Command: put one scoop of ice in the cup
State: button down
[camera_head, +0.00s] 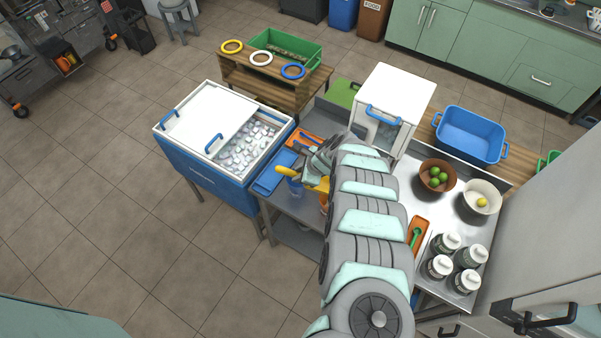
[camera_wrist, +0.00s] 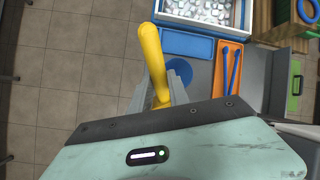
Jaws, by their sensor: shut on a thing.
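My gripper (camera_head: 314,170) is shut on the yellow scoop (camera_head: 286,171), above the metal counter. In the wrist view the scoop's curved yellow handle (camera_wrist: 152,60) sticks out past the grey fingers (camera_wrist: 178,82). The scoop's bowl is mostly hidden by my gripper, so I cannot tell whether it holds ice. A clear bluish cup (camera_head: 296,188) stands on the counter just below the scoop in the head view. I cannot see what is inside it. Loose ice (camera_head: 248,146) fills the open side of the blue-and-white ice chest (camera_head: 208,178), left of my gripper.
A blue tray (camera_head: 274,174) and an orange tray (camera_wrist: 232,52) with blue utensils lie between the chest and my gripper. An orange cup (camera_head: 324,202) stands close to my arm. A white box with a blue handle (camera_head: 396,98) stands behind; fruit bowls and lidded jars are at right.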

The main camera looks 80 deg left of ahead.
aim_at(293, 175)
jog(key=shift+s+a+f+t+h+b, duration=0.25)
jog(key=shift+s+f+t+h+b, duration=0.2)
jog(key=shift+s+f+t, duration=0.45)
jog(key=shift+s+a+f+n+t+b, duration=0.1)
jog(key=shift+f+n+t+b, duration=0.2)
jog(key=shift+t+b, duration=0.45)
jog(key=shift+r, duration=0.15)
